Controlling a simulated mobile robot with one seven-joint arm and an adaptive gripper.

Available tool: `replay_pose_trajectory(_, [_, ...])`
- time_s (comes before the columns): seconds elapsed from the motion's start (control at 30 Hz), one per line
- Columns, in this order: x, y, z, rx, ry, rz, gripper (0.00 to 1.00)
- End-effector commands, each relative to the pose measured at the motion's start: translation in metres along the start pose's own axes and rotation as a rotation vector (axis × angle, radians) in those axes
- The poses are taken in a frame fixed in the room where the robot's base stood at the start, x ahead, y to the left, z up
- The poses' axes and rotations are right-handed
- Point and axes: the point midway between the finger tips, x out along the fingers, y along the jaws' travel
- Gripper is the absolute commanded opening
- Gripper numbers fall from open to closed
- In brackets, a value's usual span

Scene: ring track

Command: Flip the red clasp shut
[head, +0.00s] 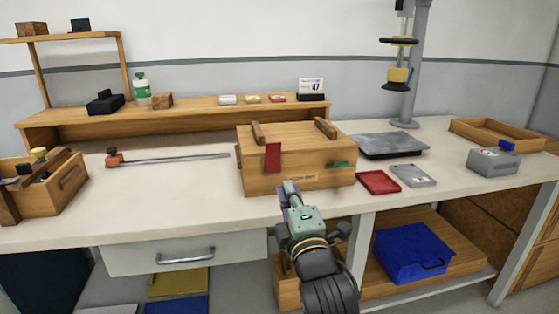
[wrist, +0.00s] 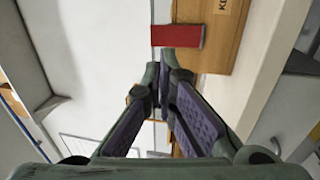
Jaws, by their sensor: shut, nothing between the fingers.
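A wooden box (head: 300,179) with its lid down stands on the workbench. The red clasp (head: 272,157) is a flat red plate at the left part of the box's front, near the lid's edge. I cannot tell for sure how far it is folded. It also shows in the wrist view as a red plate (wrist: 184,36) beyond my fingertips. A green clasp (head: 341,164) is on the front's right part. My gripper (head: 288,188) is shut and empty, just in front of the box, below and right of the red clasp. In the wrist view its fingertips (wrist: 163,88) look apart from the clasp.
A red tray (head: 379,182) and a grey case (head: 413,175) lie right of the box. A long clamp (head: 170,159) lies to the left, near a wooden tool crate (head: 62,188). A shelf (head: 190,111) runs behind. The bench front left of the box is clear.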

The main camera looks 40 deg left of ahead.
Motion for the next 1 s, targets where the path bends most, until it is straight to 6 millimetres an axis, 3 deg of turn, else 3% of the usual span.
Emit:
replay_pose_trajectory(0.6, [0.116,0.005,-0.002,0.003,0.003,0.003,0.0])
replay_pose_trajectory(0.8, [0.132,0.004,-0.002,0.003,0.003,0.005,0.0])
replay_pose_trajectory(1.0, [0.134,0.002,-0.002,0.003,0.002,0.005,0.0])
